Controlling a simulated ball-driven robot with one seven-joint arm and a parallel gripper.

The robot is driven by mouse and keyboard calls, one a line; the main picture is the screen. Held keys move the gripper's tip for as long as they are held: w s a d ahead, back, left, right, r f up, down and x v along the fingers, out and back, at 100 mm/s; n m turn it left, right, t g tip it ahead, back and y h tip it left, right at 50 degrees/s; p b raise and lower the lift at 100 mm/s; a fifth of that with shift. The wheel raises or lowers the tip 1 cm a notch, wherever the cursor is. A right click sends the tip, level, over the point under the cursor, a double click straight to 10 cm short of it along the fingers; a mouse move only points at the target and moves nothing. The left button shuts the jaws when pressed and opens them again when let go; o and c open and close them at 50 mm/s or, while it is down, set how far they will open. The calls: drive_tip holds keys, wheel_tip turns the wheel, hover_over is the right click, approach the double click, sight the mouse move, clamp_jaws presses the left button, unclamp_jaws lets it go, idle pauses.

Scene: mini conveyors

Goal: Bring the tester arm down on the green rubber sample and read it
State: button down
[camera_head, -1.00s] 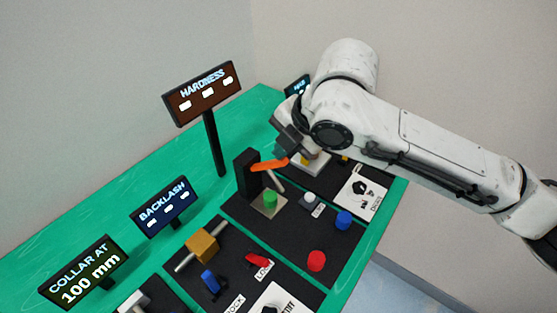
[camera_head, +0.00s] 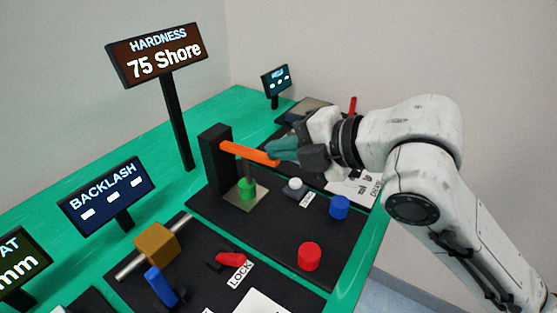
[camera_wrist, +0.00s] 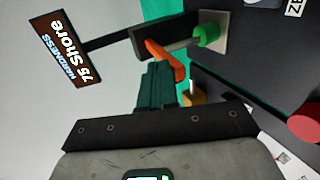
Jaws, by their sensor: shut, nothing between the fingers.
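The orange tester arm (camera_head: 248,152) reaches out from a black post (camera_head: 217,158) and lies nearly level. Its grey pin (camera_wrist: 181,45) points at the green rubber sample (camera_head: 247,188) and appears to touch it. The sample stands on a pale square plate (camera_head: 238,203); it also shows in the wrist view (camera_wrist: 206,35). The hardness display (camera_head: 158,55) reads 75 Shore; it also shows in the wrist view (camera_wrist: 62,52). My gripper (camera_head: 277,151) is shut and empty, with its dark teal fingertips at the free end of the orange arm. They look in contact with it.
Nearby on the black mats are a white-grey knob (camera_head: 294,186), a blue cylinder (camera_head: 339,207) and a red cylinder (camera_head: 309,256). The backlash display (camera_head: 107,197) stands at left, with a brass-coloured block (camera_head: 157,243) on a rod in front. Green table (camera_head: 200,140) shows bare behind.

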drive_tip(key=shift+s+d+f+t+y+b, duration=0.15)
drive_tip(key=shift+f+t+y+b, duration=0.3)
drive_tip(key=shift+f+b, duration=0.65)
drive_tip(key=shift+r+b, duration=0.25)
drive_tip(key=shift+b, duration=0.3)
